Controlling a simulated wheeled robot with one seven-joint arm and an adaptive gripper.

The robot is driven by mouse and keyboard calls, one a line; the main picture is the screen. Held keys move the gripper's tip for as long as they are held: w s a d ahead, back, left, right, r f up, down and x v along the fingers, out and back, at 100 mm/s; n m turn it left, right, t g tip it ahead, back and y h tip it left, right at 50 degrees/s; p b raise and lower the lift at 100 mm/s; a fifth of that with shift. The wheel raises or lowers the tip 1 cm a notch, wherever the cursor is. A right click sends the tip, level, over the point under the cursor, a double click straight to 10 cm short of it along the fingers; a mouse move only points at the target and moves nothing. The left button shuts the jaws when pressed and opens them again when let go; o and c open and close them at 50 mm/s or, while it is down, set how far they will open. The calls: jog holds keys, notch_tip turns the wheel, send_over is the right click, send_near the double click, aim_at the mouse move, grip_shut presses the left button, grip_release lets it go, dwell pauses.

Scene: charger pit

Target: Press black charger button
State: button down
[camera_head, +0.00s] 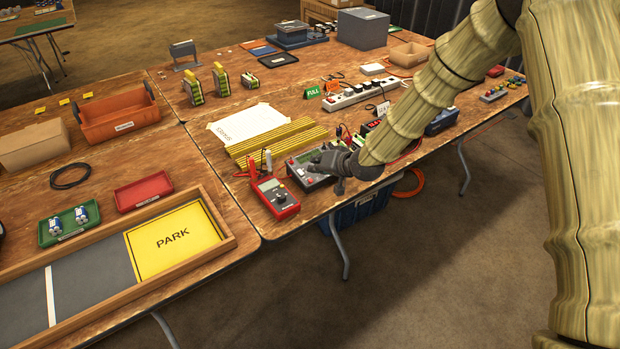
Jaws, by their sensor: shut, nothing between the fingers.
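A grey device with a greenish screen (303,159), which looks like the charger, lies near the front edge of the right-hand table. My gripper (322,159) is shut and empty, over the right part of this device. The gripper and wrist cover much of its right side. I cannot make out a black button, and I cannot tell whether the fingertips touch the device.
A red multimeter (276,197) lies just left of the device, with leads behind it. Yellow rods (278,141) and a white sheet (246,123) lie behind.

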jog(key=r, duration=0.1)
jog(key=r+p, duration=0.1)
jog(key=shift+s+d+r, duration=0.1)
jog(key=shift+s+r, duration=0.1)
jog(key=shift+r, duration=0.1)
dwell(0.7)
